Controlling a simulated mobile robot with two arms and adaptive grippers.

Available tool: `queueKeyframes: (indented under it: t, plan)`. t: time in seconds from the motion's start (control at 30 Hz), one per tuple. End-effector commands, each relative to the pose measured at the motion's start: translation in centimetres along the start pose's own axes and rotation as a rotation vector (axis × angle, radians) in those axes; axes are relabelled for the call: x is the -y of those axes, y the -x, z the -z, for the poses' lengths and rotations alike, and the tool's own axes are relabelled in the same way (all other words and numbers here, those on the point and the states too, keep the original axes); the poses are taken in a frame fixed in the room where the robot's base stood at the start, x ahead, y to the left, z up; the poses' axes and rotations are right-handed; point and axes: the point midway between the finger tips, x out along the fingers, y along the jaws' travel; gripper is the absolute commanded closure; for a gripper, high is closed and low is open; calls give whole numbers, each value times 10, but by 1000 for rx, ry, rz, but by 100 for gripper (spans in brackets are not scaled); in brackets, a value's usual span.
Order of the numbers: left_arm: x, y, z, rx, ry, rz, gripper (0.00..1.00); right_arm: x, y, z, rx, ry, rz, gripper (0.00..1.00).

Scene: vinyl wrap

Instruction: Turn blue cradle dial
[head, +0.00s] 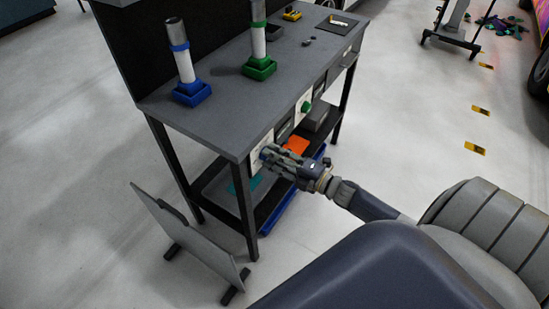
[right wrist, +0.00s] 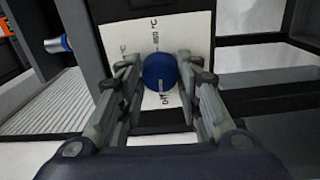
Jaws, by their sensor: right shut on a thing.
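The blue cradle dial (right wrist: 160,72) is a round blue knob with a pale pointer line, on a white panel (right wrist: 188,32) with printed marks, including "OFF" and "°C". In the right wrist view my right gripper (right wrist: 160,80) has a finger on each side of the dial and is shut on it. In the head view my right gripper (head: 268,154) is at the front face of the workbench, at its near end, and hides the dial. The blue cradle (head: 192,95) stands on the bench top with a white roll upright in it. My left gripper is not in view.
A green cradle (head: 259,68) with another roll stands farther along the bench (head: 215,122). A green dial (head: 306,106) is on the bench front. Orange (head: 296,145) and teal items lie on the lower shelf. A grey board (head: 188,238) stands on the floor in front.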

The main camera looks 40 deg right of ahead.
Motion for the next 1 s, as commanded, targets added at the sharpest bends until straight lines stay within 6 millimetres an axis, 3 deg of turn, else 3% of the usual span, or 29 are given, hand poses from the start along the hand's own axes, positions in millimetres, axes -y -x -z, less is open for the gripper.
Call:
queueKeyframes:
  t: [0.67,0.7,0.8,1.0]
  plan:
    - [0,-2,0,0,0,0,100,0,0,0,0,68,1,92]
    - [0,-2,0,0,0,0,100,0,0,0,0,68,1,65]
    - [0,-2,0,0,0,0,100,0,0,0,0,67,1,46]
    - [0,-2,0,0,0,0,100,0,0,0,0,67,0,46]
